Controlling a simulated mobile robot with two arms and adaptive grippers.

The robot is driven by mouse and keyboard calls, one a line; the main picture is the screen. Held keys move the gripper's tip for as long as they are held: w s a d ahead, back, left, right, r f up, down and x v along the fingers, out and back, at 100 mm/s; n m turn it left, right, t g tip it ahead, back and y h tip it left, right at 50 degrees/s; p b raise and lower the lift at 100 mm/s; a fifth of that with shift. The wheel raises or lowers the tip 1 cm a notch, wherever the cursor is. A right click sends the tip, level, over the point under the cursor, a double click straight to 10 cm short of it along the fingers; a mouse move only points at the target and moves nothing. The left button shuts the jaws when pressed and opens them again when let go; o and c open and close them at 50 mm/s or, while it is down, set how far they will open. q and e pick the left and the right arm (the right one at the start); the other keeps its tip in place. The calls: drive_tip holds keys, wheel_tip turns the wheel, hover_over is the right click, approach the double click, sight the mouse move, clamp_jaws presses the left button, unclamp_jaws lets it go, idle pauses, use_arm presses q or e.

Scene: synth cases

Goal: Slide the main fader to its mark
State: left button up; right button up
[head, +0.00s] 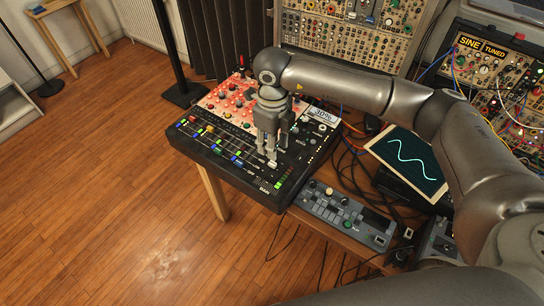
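The mixer (188,143) is a black console with red and pale knob rows and several faders, lying on a wooden table. A white fader cap (272,164), which looks like the main fader, is at its front right. My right gripper (269,152) points down over that part of the mixer, with its fingertips right at or just above the white cap. I cannot tell whether the fingers touch or grip it. The fader's mark cannot be made out; the gripper covers part of the panel. My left gripper is out of view.
A small label reading about 30% (323,115) is at the mixer's back right. A grey-green control unit (345,219) and a screen with a wave (408,160) stand to the right, among loose cables. Modular synth racks (345,40) fill the back. Open wooden floor (100,190) is at left.

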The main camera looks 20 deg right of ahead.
sight(272, 163)
wheel_tip(272, 163, down, 8)
drive_tip(key=shift+r+p, duration=0.2)
drive_tip(key=shift+p, duration=0.45)
drive_tip(key=shift+c, duration=0.4)
clamp_jaws()
